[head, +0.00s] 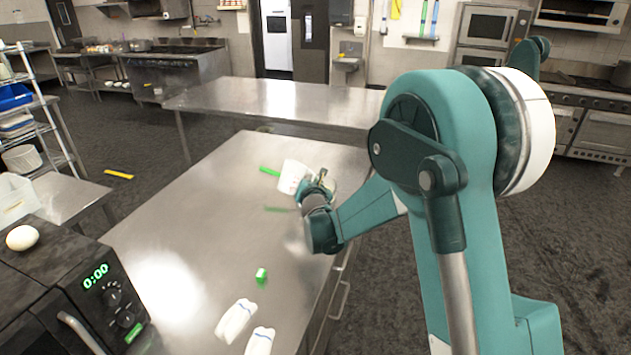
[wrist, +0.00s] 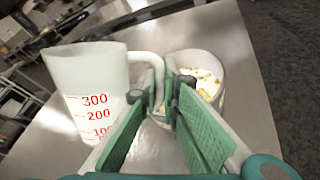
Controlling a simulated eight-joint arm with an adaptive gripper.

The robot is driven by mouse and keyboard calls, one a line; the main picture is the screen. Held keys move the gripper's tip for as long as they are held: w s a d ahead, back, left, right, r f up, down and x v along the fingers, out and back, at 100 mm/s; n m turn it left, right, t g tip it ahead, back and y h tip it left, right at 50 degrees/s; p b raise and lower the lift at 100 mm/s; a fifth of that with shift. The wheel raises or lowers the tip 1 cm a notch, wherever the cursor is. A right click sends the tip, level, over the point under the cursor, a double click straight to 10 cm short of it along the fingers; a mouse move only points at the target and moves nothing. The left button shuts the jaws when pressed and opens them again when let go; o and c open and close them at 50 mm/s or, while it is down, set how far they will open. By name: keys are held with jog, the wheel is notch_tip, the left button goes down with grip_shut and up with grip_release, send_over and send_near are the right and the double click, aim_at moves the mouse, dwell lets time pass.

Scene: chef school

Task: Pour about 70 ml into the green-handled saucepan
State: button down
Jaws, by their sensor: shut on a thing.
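A whitish measuring jug (head: 292,177) with red marks stands out at the far part of the steel table. In the wrist view the jug (wrist: 95,85) shows marks of 100, 200 and 300 and looks near upright. My gripper (head: 312,186) is shut on the jug's handle (wrist: 152,62). Its liquid level cannot be made out. A green handle (head: 270,171) sticks out left of the jug in the head view; the pan body there is largely hidden. A round vessel (wrist: 218,92) with pale contents and yellowish bits sits just beyond my fingers in the wrist view.
A microwave (head: 90,310) with an egg (head: 22,238) on top stands at the left. The table's middle is clear.

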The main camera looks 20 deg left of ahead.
aim_at(297, 179)
jog(key=shift+s+a+n+t+b, duration=0.25)
jog(key=shift+n+t+b, duration=0.35)
jog(key=shift+b, duration=0.4)
jog(key=shift+s+a+n+t+b, duration=0.15)
jog(key=shift+s+n+t+b, duration=0.15)
jog(key=shift+n+t+b, duration=0.5)
jog(key=shift+s+a+r+n+t+b, duration=0.25)
jog(key=shift+r+n+t+b, duration=0.3)
jog(key=shift+b, duration=0.8)
